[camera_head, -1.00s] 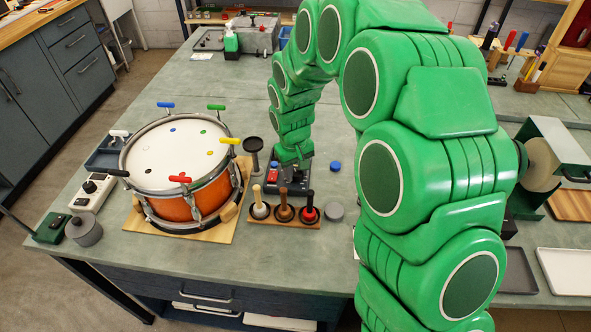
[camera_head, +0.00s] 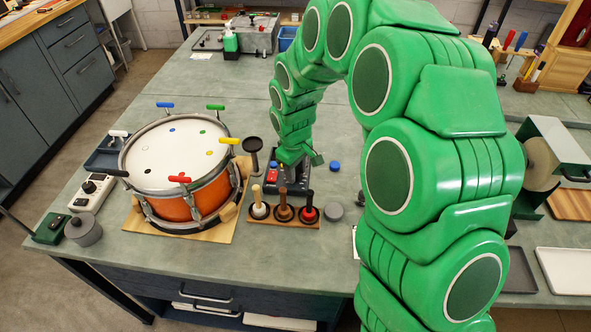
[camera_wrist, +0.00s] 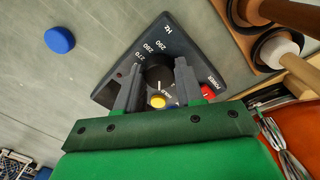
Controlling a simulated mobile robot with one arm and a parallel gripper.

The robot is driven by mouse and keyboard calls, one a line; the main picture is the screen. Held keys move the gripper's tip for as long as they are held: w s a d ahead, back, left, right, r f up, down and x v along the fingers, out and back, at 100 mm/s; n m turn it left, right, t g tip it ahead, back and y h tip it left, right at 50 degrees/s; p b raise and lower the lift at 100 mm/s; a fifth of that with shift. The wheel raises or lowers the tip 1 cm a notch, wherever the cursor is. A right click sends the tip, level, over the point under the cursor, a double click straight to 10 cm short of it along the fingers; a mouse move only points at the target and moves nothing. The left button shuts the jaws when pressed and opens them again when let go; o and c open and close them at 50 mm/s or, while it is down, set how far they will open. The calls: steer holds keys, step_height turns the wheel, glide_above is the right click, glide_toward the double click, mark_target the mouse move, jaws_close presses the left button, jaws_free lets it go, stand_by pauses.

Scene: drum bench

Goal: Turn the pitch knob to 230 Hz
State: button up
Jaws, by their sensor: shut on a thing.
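The pitch unit is a dark wedge-shaped box (camera_head: 298,188) on the bench, just right of the drum. The wrist view shows its dark face (camera_wrist: 116,85) with Hz lettering and small numbers along an arc. The black round pitch knob (camera_wrist: 158,72) sits between the two grey fingers of my gripper (camera_wrist: 157,85), which is shut on it. The knob's pointer and exact reading are not clear. In the head view my gripper (camera_head: 291,168) is over the box and hides the knob. A yellow button (camera_wrist: 158,101) and a red power switch (camera_wrist: 207,91) lie close to the fingers.
The orange drum (camera_head: 180,207) stands to the left. A wooden rack (camera_head: 284,222) with several upright-handled tools is in front of the box. A blue cap (camera_head: 335,166) and a grey puck (camera_head: 334,212) lie to the right. The bench behind is mostly clear.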

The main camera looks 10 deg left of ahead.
steer(key=o, duration=1)
steer(key=shift+o, duration=0.2)
step_height(320, 180, up, 7)
steer(key=shift+s+a+r, duration=0.1)
steer(key=shift+s, duration=0.05)
steer(key=shift+s+r, duration=0.1)
steer(key=shift+r, duration=0.2)
